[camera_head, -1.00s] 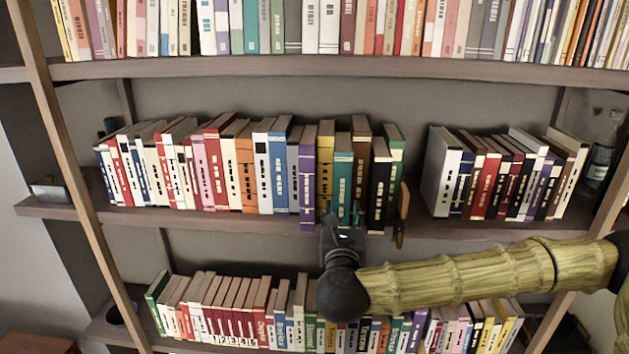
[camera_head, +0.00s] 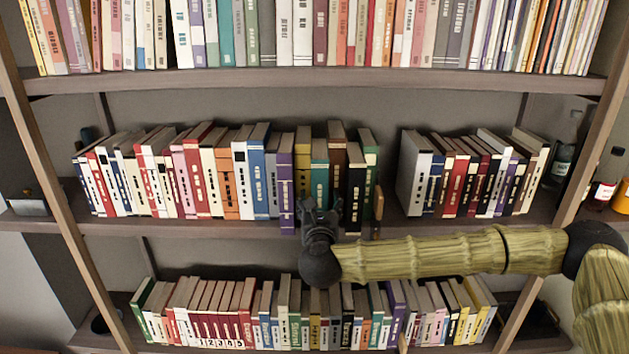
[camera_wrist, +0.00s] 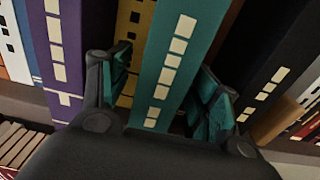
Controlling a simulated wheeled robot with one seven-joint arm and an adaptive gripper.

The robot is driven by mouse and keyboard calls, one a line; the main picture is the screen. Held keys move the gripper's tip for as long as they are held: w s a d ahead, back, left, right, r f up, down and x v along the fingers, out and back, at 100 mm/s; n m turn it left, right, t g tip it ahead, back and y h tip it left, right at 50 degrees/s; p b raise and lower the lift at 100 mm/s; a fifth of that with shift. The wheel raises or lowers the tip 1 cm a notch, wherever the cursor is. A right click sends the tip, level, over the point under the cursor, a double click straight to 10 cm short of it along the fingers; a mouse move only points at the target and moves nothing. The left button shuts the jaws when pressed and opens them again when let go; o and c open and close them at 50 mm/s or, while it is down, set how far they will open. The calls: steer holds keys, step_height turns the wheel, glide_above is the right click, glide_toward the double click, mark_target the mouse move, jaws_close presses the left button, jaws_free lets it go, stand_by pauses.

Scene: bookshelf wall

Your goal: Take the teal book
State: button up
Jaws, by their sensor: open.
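The teal book (camera_head: 320,172) stands upright on the middle shelf, between a yellow book (camera_head: 303,165) and a dark brown book (camera_head: 337,165). In the wrist view the teal book's spine (camera_wrist: 172,62) rises between the two fingers of my gripper (camera_wrist: 165,90). My gripper (camera_head: 320,208) is open at the lower part of the spine, with one finger on each side of it. I cannot tell whether the fingers touch the book. The lower end of the spine is hidden behind the gripper body.
A purple book (camera_head: 286,185) stands out to the left, and a black book (camera_head: 355,190) to the right. A green book (camera_head: 369,165) and a wooden piece (camera_head: 378,205) end the row. A gap follows before the right-hand row. The upper shelf board (camera_head: 320,86) runs above.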

steer(key=shift+w, duration=1.2)
steer(key=shift+c, duration=0.3)
jaws_close()
steer(key=shift+r, duration=0.1)
